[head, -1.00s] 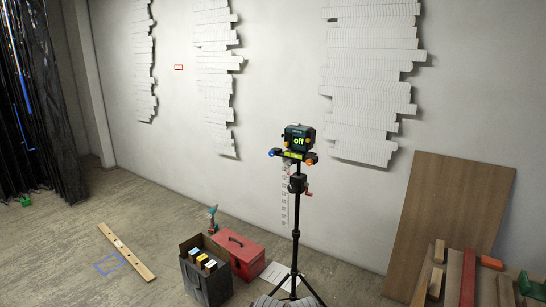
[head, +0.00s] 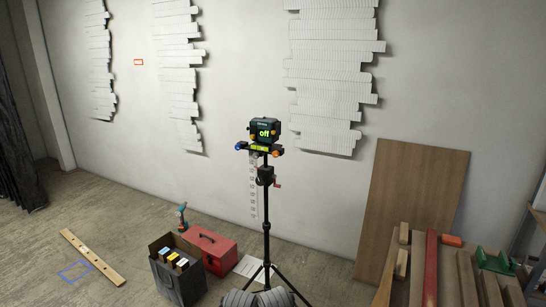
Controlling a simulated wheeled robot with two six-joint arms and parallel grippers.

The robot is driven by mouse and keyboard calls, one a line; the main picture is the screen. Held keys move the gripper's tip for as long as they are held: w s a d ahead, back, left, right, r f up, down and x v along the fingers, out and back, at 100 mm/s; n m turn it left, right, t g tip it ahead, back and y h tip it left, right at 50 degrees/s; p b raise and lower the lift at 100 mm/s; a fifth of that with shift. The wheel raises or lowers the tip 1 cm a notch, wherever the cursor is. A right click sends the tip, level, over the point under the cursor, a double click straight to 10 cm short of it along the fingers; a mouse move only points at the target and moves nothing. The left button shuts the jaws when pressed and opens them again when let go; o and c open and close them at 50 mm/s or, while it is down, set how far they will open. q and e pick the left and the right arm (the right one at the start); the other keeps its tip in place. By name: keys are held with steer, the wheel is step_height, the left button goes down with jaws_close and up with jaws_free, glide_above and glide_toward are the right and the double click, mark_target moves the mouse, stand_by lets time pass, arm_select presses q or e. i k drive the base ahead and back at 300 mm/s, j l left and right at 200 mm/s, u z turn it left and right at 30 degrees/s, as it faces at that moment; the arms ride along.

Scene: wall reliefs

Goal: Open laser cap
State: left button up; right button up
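The laser level (head: 265,130) is a dark box with a green "off" display, on top of a black tripod (head: 266,220). Orange and blue knobs show at the mount below it. I cannot tell a separate cap at this size. Neither of my grippers is in the head view.
A red toolbox (head: 210,248), a dark box (head: 180,280) with several items and a drill (head: 181,217) stand left of the tripod. A wooden board (head: 415,205) leans on the wall at right, near several planks (head: 431,268). Floor at the left is mostly clear.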

mark_target(278, 132)
steer(key=i+j+z, duration=0.45)
steer(key=i, duration=0.3)
steer(key=i+j+z, duration=0.5)
steer(key=i+j, duration=0.15)
steer(key=i, duration=0.1)
